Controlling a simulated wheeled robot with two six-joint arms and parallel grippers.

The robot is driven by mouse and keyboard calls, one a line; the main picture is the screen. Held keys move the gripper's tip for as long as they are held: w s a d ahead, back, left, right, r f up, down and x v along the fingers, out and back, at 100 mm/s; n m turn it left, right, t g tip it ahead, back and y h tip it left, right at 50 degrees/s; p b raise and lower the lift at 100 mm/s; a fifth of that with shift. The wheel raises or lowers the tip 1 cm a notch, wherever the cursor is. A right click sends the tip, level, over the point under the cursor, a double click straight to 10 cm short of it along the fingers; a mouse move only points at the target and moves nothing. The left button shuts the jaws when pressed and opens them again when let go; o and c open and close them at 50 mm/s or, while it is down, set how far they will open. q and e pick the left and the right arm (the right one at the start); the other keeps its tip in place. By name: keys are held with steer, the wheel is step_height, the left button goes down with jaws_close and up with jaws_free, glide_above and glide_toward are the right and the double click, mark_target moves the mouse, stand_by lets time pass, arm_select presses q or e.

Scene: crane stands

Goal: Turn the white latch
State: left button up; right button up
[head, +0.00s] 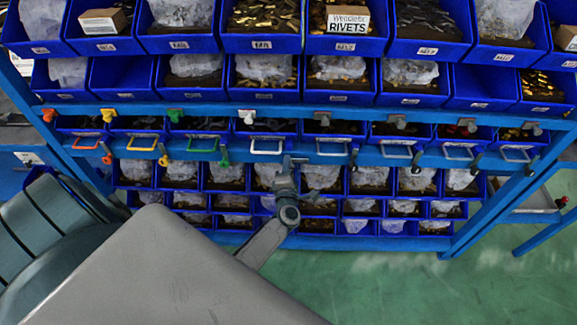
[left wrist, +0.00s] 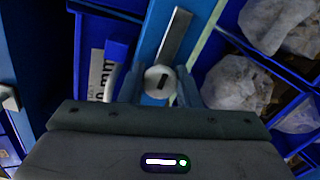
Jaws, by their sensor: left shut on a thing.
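The white latch (left wrist: 160,80) shows in the left wrist view as a round pale knob with a dark slot, mounted on a blue beam. My left gripper (left wrist: 160,88) is shut on it, one finger on each side. In the head view my left gripper (head: 286,168) is at the lower blue beam, just right of the white drawer handle (head: 267,150), and hides the latch there. A second white latch (head: 248,116) is on the upper beam, apart from the gripper. My right gripper is in neither view.
Coloured latches sit along the beams, including a yellow one (head: 163,160) and a green one (head: 224,158) left of the gripper. Blue bins (head: 262,44) with bagged parts fill the rack above and below. Green floor (head: 400,285) is clear at lower right.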

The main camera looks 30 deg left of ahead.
arm_select(q)
steer(key=o, duration=1)
steer(key=shift+s, duration=0.1)
steer(key=b+v, duration=0.3)
steer(key=v, duration=0.7)
steer(key=shift+s+d, duration=0.2)
steer(key=shift+s, duration=0.05)
